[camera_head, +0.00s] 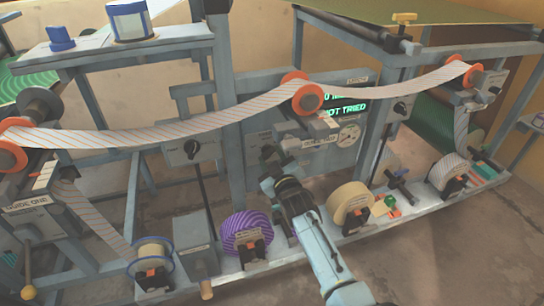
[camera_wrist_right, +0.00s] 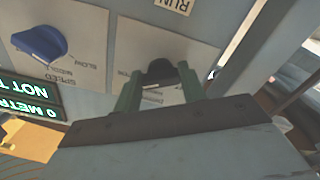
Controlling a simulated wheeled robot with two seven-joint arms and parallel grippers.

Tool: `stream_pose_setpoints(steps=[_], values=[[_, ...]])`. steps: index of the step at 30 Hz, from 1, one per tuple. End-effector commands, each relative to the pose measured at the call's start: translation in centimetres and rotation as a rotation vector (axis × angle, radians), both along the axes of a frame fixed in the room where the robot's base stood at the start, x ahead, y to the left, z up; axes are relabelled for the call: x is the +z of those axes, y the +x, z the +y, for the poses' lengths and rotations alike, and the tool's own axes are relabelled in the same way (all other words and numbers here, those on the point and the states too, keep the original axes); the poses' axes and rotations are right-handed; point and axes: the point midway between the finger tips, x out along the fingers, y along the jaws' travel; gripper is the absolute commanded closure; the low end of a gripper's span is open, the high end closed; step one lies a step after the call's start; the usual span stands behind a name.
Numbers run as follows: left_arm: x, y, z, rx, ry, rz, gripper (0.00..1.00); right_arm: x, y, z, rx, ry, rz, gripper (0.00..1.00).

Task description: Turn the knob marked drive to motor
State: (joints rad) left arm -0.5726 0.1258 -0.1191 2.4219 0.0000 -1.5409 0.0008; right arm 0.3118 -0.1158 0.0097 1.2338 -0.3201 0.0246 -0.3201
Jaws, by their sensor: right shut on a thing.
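In the right wrist view a black knob (camera_wrist_right: 159,70) sits on a white plate on the grey frame. The two green fingers of my right gripper (camera_wrist_right: 158,88) are shut on it, one on each side. The plate's lettering is mostly hidden by the fingers, so I cannot read the knob's name or setting. In the head view my right gripper (camera_head: 270,180) reaches up to the machine's middle, below the lit display. My left gripper is not in view.
A blue knob (camera_wrist_right: 39,43) marked speed is beside the held knob in the wrist view. The lit display (camera_head: 340,108) reads "NOT TRIED". A purple striped roll (camera_head: 246,230) and a cream roll (camera_head: 348,203) flank my right arm. A striped web (camera_head: 150,134) spans above.

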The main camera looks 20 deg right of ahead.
Motion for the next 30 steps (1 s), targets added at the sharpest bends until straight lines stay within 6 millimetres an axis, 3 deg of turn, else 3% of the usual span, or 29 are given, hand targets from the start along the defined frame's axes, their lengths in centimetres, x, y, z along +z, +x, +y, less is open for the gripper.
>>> stream_pose_setpoints(steps=[15,16,20,30], values=[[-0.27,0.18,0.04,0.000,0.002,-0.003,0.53,-0.09,-0.02,0.06,0.000,0.024,0.002,0.82],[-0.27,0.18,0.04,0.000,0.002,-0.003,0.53,-0.09,-0.02,0.06,0.000,0.024,0.002,0.56],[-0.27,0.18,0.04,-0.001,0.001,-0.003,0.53,-0.07,-0.02,0.05,0.000,0.022,0.002,0.40],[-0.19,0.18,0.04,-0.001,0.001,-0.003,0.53,-0.03,-0.13,0.00,-0.001,0.019,0.002,0.37]])
